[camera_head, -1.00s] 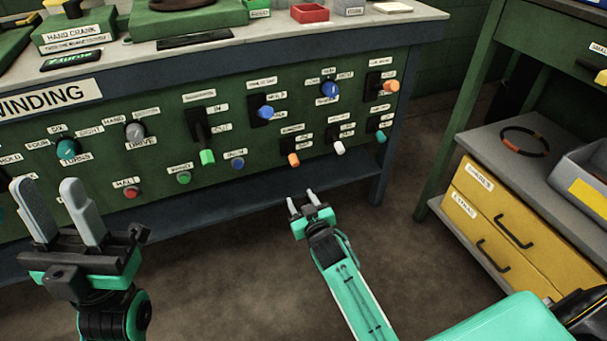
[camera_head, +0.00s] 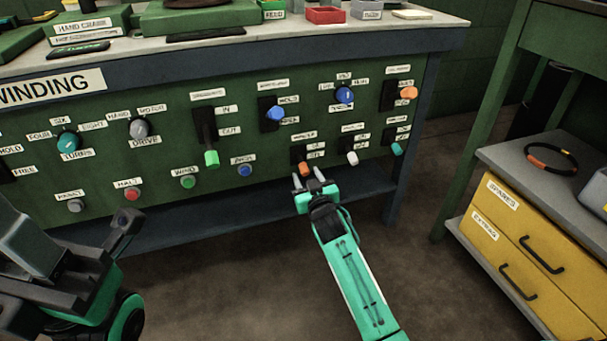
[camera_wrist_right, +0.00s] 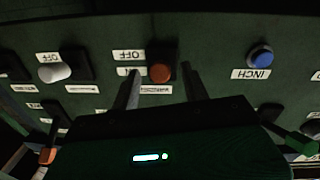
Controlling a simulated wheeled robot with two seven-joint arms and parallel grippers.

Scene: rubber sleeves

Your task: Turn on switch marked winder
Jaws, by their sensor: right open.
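A black switch plate with an orange-tipped lever (camera_head: 303,168) sits low on the green panel; the lever's tip is at the plate's lower end. The label above it is too blurred to read surely. My right gripper (camera_head: 308,178) is open and empty, just in front of and below this lever. In the right wrist view, which is upside down, the orange tip (camera_wrist_right: 160,73) shows between the two spread fingers (camera_wrist_right: 160,84), with an OFF label beside it. I see no clear contact. My left gripper (camera_head: 25,240) is cut off at the lower left; its opening is unclear.
A white-tipped switch (camera_head: 351,158) and a teal-tipped one (camera_head: 396,149) stand to the right. A blue button (camera_head: 245,170) and a green-tipped lever (camera_head: 211,158) are to the left. A dark lower shelf (camera_head: 240,208) runs below the panel. Yellow drawers (camera_head: 510,235) stand at right.

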